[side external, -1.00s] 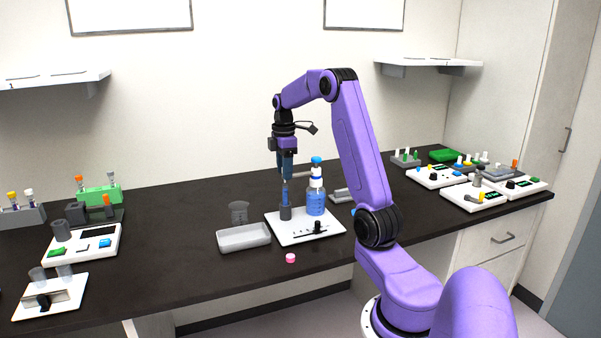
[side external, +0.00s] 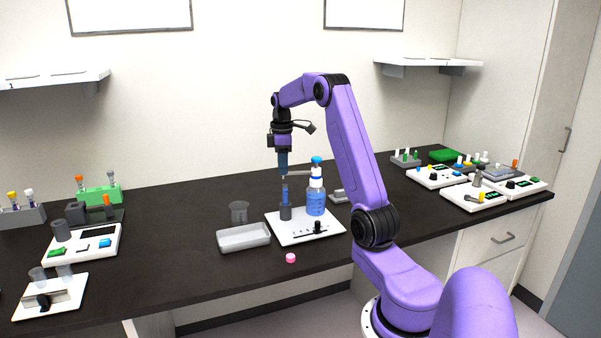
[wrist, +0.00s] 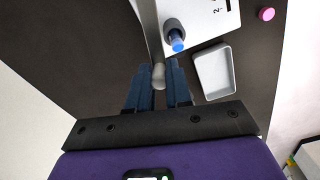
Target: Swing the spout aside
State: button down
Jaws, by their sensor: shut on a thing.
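The blue-liquid bottle (side external: 316,201) stands upright on a white base plate (side external: 285,240), with a white collar and blue top. Its grey spout (side external: 300,173) reaches left from the collar to my gripper (side external: 283,172). In the wrist view, the spout's rounded grey end (wrist: 158,76) sits between the blue fingers of my gripper (wrist: 158,86), which are shut on it. A tube with blue content (side external: 285,194) stands in a dark grey holder (side external: 286,213), below my gripper. The tube's blue top (wrist: 177,42) lies beside the spout in the wrist view, not directly under its tip.
A pink cap (side external: 291,258) lies in front. Other devices stand far left and far right. The counter behind the bottle is largely clear.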

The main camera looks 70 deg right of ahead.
jog(key=shift+w+d+m, duration=0.1)
jog(key=shift+d+m, duration=0.15)
jog(key=shift+m, duration=0.05)
jog(key=shift+w+d+m, duration=0.25)
jog(key=shift+d+m, duration=0.5)
jog(key=shift+m, duration=0.15)
jog(key=shift+w+d+m, duration=0.25)
jog(key=shift+d+m, duration=0.5)
jog(key=shift+m, duration=0.15)
jog(key=shift+d+m, duration=1.55)
jog(key=shift+m, duration=0.15)
